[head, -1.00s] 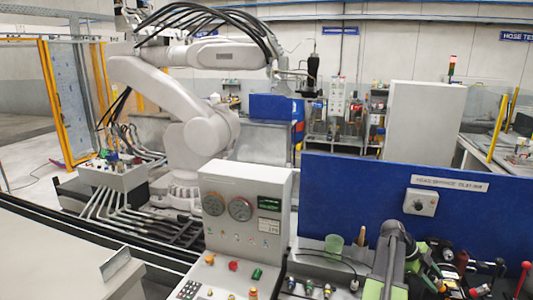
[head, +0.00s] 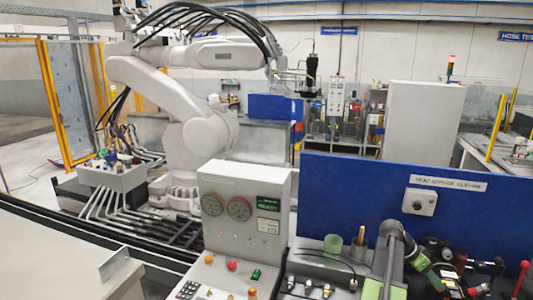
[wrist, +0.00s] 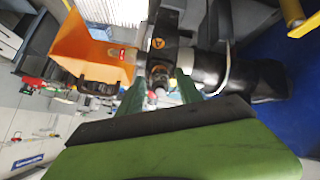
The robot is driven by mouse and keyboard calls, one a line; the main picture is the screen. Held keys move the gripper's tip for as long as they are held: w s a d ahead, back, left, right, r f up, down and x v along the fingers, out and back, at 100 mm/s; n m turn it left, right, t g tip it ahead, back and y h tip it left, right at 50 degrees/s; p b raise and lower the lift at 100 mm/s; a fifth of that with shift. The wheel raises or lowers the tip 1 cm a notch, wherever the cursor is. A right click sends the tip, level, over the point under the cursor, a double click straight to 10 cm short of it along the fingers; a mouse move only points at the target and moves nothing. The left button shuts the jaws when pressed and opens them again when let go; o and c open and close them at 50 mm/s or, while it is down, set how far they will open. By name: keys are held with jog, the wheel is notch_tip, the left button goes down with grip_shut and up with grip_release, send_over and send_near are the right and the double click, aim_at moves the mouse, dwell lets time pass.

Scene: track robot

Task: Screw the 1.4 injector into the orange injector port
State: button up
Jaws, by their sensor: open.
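My gripper (wrist: 160,96) is open in the wrist view, its two green fingers apart. A small part with a pale and red end (wrist: 155,92) shows between or behind the fingers; I cannot tell whether it touches them. Beyond it is a black block (wrist: 162,45) with a small orange mark; I cannot tell whether this is the orange port. In the head view several small injector-like parts (head: 308,287) stand on the bench by the panel. Their labels are too small to read, so I cannot pick out the 1.4 injector.
An orange bin (wrist: 92,45) lies beside the block in the wrist view. In the head view, a green cup (head: 333,246) stands behind the small parts. A blue partition (head: 350,190) closes the bench's back. A control panel (head: 243,210) stands left; dark fittings (head: 450,275) crowd the right.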

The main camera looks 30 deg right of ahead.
jog(key=shift+n, duration=0.7)
jog(key=n, duration=1.2)
grip_shut()
dwell(0.4)
